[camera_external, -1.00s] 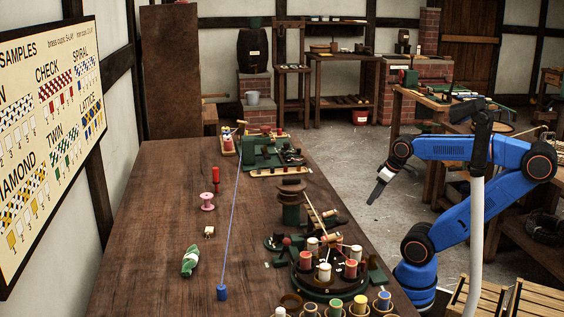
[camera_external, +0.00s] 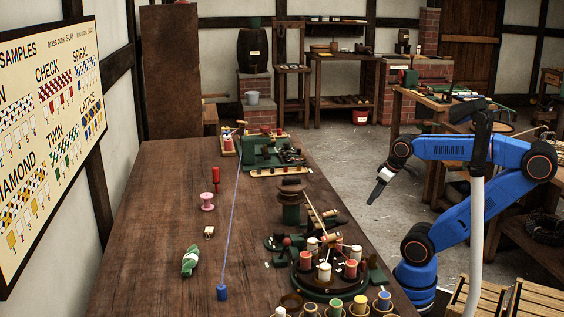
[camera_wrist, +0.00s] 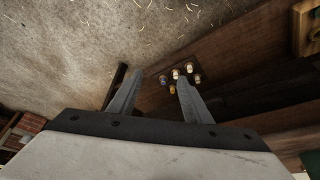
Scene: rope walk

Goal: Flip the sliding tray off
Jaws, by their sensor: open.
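My gripper (camera_external: 376,196) hangs in the air to the right of the long wooden table, with its fingers pointing down and left. In the wrist view the two grey fingers (camera_wrist: 156,92) are spread apart with nothing between them. I cannot pick out the sliding tray with certainty. A green machine (camera_external: 262,152) with small parts on it sits at the table's far end, well away from my gripper. A dark round stand (camera_external: 318,290) with several bobbins is on the near right of the table. In the wrist view several small bobbins (camera_wrist: 175,74) show beyond the fingertips.
A blue cord runs along the table to a blue weight (camera_external: 222,293). A pink spool (camera_external: 207,201), a red-handled tool (camera_external: 216,175) and a green-and-white bundle (camera_external: 190,261) lie on the left half. Several coloured cups line the near edge. A workbench (camera_external: 440,100) stands behind my arm.

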